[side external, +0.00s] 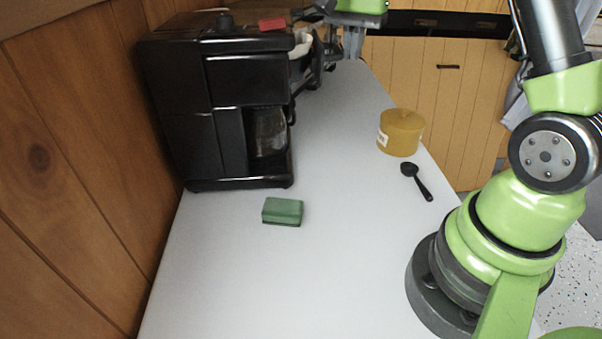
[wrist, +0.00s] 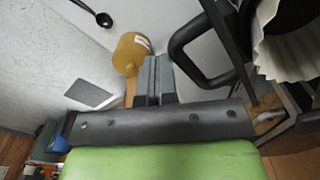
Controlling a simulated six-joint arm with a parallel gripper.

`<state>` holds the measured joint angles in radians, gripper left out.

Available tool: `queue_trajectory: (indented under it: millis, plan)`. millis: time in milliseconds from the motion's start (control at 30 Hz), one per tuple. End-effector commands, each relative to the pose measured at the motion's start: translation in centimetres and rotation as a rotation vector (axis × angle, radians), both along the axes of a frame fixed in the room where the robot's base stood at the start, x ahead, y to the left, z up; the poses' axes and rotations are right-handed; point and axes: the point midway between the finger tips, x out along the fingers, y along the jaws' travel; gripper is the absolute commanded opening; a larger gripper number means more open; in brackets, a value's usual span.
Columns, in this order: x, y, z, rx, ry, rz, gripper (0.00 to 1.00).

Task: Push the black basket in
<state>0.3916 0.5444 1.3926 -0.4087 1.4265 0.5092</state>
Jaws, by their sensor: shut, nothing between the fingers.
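The black coffee machine (side external: 222,110) stands against the wooden wall on the left, with a glass jug (side external: 268,132) inside. Its black basket is out at the machine's far right side, with a white paper filter (side external: 302,43) in it. In the wrist view the filter (wrist: 292,52) is at the upper right, and the basket's black loop handle (wrist: 181,48) reaches left towards my fingers. My gripper (wrist: 152,62) is shut and empty, just left of the handle; I cannot tell whether they touch. In the side view my gripper (side external: 352,42) is partly hidden around the basket.
A yellow jar (side external: 400,133) and a black spoon (side external: 416,181) lie right of the machine, near the counter edge. A green sponge (side external: 282,211) is in front of it. A red item (side external: 272,24) sits on top. The middle of the white counter (side external: 330,160) is clear.

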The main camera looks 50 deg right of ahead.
Motion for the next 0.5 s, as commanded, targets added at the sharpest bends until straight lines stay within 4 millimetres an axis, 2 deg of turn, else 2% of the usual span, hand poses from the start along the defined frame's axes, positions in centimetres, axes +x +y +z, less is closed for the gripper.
queue_trajectory:
  millis: [500]
  plan:
    - [2.5,2.4,0.0,0.0,-0.001,0.002,0.0]
